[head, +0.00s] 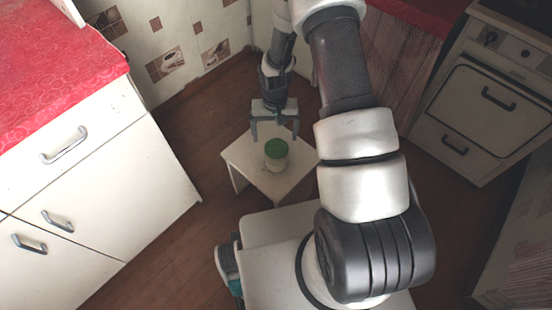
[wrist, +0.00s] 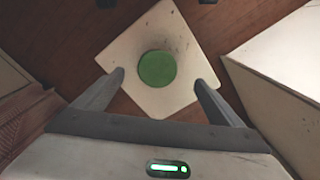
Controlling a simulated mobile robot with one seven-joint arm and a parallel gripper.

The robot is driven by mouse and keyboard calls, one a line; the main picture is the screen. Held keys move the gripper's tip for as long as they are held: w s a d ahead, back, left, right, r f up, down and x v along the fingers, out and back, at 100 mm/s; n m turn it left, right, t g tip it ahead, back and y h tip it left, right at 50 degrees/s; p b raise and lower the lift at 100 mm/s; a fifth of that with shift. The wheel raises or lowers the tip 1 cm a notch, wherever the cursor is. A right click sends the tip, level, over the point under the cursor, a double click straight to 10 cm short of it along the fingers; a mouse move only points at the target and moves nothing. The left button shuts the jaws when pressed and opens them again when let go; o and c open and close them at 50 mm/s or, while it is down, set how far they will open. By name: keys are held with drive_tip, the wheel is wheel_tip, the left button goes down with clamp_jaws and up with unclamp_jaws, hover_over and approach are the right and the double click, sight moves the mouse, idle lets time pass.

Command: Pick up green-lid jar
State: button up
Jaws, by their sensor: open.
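The green-lid jar (head: 276,155) stands upright on a small white stool (head: 243,158) in the head view. It has a pale body and a round green lid. In the wrist view the lid (wrist: 157,68) shows from above near the middle of the stool top (wrist: 125,50), and the body is hidden beneath it. My gripper (head: 275,132) is open and empty, pointing down above the stool, behind the jar in the head view. In the wrist view its two fingertips (wrist: 160,78) are spread wide, with the lid between and slightly beyond them.
A white cabinet with a red top (head: 50,75) stands at the left. An oven (head: 490,105) stands at the right. A patterned tiled wall (head: 180,45) is behind. Brown wooden floor (head: 170,245) surrounds the stool. The stool top around the jar is clear.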

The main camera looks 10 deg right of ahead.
sight(275, 150)
wheel_tip(275, 150, down, 8)
drive_tip(key=shift+f+b, duration=0.2)
drive_tip(key=shift+b, duration=0.65)
drive_tip(key=shift+w+d+f+b, duration=0.15)
drive_tip(key=shift+f+b, duration=0.15)
drive_tip(key=shift+f, duration=0.65)
drive_tip(key=shift+w+d+f+b, duration=0.1)
drive_tip(key=shift+f+b, duration=0.25)
drive_tip(key=shift+f, duration=0.6)
drive_tip(key=shift+w+d+f+b, duration=0.15)
drive_tip(key=shift+f+b, duration=0.15)
drive_tip(key=shift+f, duration=0.65)
drive_tip(key=shift+a, duration=0.15)
drive_tip(key=c, duration=1.5)
